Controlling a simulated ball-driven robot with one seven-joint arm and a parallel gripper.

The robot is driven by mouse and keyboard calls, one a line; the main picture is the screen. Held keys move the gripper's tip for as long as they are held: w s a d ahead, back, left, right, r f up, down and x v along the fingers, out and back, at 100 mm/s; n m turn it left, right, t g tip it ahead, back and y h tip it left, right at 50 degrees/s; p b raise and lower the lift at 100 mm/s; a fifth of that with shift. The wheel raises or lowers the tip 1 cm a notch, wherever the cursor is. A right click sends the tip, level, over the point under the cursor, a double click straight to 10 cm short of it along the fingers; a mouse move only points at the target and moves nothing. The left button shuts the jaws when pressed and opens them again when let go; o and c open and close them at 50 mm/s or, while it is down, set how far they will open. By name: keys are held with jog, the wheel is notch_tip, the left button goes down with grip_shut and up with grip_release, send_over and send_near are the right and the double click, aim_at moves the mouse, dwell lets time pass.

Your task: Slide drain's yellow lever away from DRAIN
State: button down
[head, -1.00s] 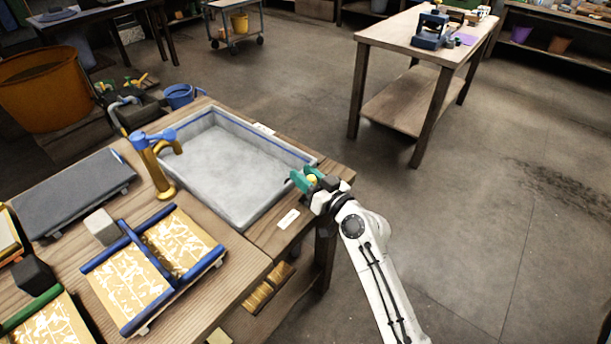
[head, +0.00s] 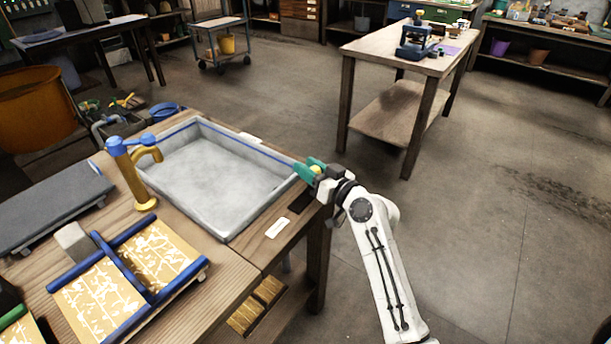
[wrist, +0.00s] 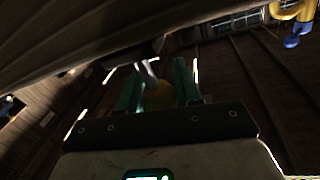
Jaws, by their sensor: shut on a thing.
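My gripper (head: 311,170) is at the right corner of the grey basin (head: 270,200), by the bench edge, in the head view. Its green fingers are shut on the yellow lever (head: 317,168), of which only a small part shows. In the wrist view the lever's rounded yellow end (wrist: 158,95) sits between the two green fingers (wrist: 158,88), in deep shade. A white label (head: 278,228) lies on the bench nearer me than the gripper. A second white label (head: 250,139) is behind the basin. Their lettering is too small to read.
A blue and gold tap (head: 135,170) stands at the basin's left. Blue-framed moulds (head: 150,285) lie on the bench front. A dark slot (head: 300,202) shows between the near label and my gripper. Open floor lies right of the bench.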

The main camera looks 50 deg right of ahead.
jog(key=shift+d, duration=0.2)
jog(key=c, duration=0.8)
grip_release()
jog(key=shift+d, duration=0.15)
jog(key=shift+s, duration=0.5)
jog(key=s, duration=0.3)
jog(key=s+a+b, duration=0.1)
jog(key=s, duration=0.2)
jog(key=s+a, duration=0.1)
jog(key=s, duration=0.2)
jog(key=shift+s, duration=0.4)
